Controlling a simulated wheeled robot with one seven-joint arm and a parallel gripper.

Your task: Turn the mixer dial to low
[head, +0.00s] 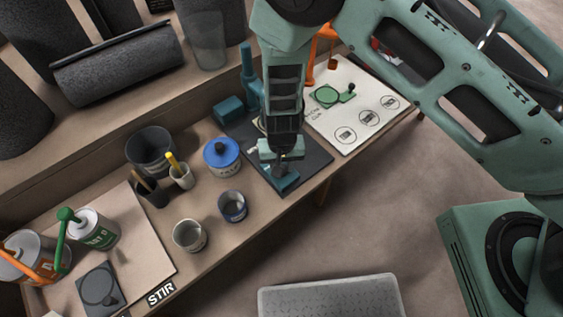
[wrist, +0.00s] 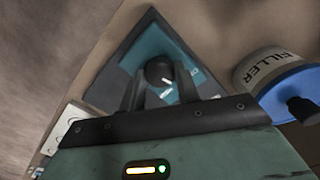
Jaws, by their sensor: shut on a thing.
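The teal mixer (head: 247,68) stands on a dark mat at the back of the bench, partly hidden behind my arm. My gripper (head: 283,165) points down over the front of its teal base (head: 285,184). In the wrist view the round black dial (wrist: 158,72) sits on the teal panel (wrist: 150,45), with a white pointer line on it. My gripper (wrist: 160,86) has one finger on each side of the dial and is shut on it. White marks show on the panel beside the dial, too small to read. The head view does not show the dial.
A blue-lidded filler tin (head: 222,160) stands left of the mat and shows close by in the wrist view (wrist: 275,75). A blue cup (head: 232,206) and a grey cup (head: 190,236) stand nearer. A white instruction board (head: 350,105) lies right of the mat.

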